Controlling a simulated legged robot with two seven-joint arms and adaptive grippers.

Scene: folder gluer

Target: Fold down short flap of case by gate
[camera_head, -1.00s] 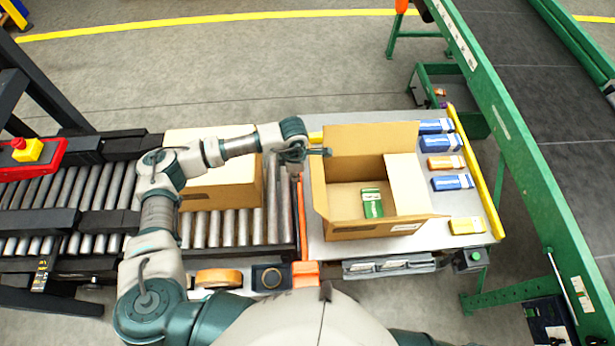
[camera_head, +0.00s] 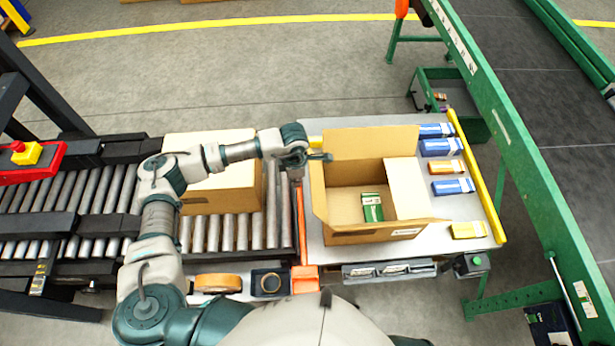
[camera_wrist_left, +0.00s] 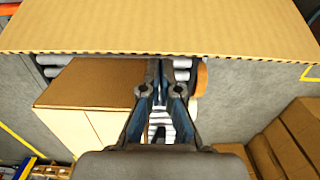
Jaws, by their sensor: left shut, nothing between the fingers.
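The case (camera_head: 345,238) is an open cardboard box on the pale table. A green-and-white packet (camera_head: 372,207) lies inside. Its short flap on the gate side (camera_head: 318,192) stands up, roughly upright. The opposite short flap (camera_head: 407,187) lies inward over the right side. The far long flap (camera_head: 370,142) stands up. The orange gate bar (camera_head: 301,220) runs along the table's left edge. My left gripper (camera_head: 326,157) is shut and empty at the far end of the gate-side flap; contact is unclear. In the left wrist view, a cardboard panel (camera_wrist_left: 160,28) spans above its fingers (camera_wrist_left: 162,80). My right gripper is not visible.
A closed carton (camera_head: 215,190) sits on the roller conveyor (camera_head: 225,232) at left. Several small boxes, one a yellow box (camera_head: 467,230), lie right of the case. A yellow rail (camera_head: 476,170) and a green-framed conveyor (camera_head: 535,180) bound the right side.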

